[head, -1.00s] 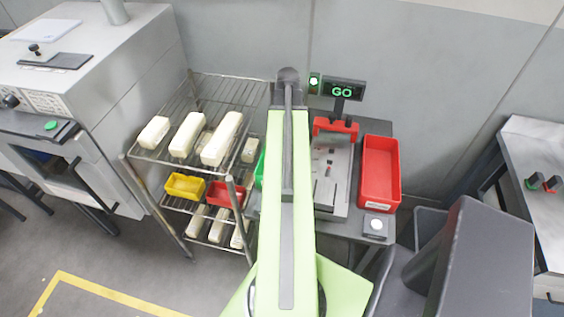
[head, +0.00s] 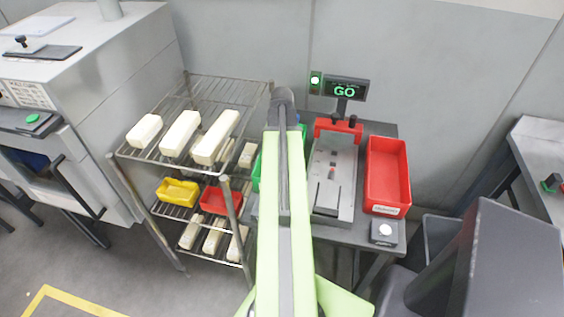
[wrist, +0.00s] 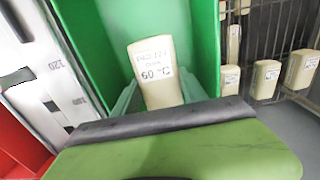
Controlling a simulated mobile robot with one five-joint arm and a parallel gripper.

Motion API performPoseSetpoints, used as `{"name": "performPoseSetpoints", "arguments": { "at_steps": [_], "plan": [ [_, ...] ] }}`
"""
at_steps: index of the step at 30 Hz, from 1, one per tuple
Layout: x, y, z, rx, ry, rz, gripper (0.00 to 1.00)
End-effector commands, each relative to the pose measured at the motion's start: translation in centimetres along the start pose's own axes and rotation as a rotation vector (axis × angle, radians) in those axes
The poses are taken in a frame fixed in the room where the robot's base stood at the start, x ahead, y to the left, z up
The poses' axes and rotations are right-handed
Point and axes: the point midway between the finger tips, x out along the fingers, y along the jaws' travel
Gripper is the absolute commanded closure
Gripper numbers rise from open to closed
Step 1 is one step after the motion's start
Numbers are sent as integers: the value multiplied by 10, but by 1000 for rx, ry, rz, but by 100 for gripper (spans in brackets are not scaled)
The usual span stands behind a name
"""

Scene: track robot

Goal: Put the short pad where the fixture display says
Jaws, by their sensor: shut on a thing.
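A cream pad (wrist: 153,65) with a printed label ending in "60 °C" stands in the wrist view, with the green bin (wrist: 207,40) around and behind it. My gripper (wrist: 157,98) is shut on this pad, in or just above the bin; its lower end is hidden. In the head view my arm hides the gripper and pad, and only edges of the green bin (head: 257,172) show. The fixture display (head: 345,91) reads "GO", with a green lamp (head: 315,82) lit beside it. The grey fixture (head: 333,190) has a red clamp (head: 338,130) at its back.
A red bin (head: 387,175) stands right of the fixture, and a small button box (head: 385,232) is in front of it. The wire rack (head: 165,160) on the left carries several cream pads, a yellow bin (head: 178,192) and a red bin (head: 220,200).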

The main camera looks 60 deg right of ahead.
Motion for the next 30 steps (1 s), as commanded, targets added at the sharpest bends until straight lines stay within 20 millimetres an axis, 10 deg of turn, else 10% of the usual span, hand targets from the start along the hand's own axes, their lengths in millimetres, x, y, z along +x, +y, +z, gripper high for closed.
{"name": "performPoseSetpoints", "arguments": {
  "at_steps": [11,12,17,30],
  "plan": [
    [11,0,0,1,0,0,89],
    [11,0,0,1,0,0,48],
    [10,1,0,1,0,0,28],
    [0,1,0,2,0,0,28]
  ]
}}
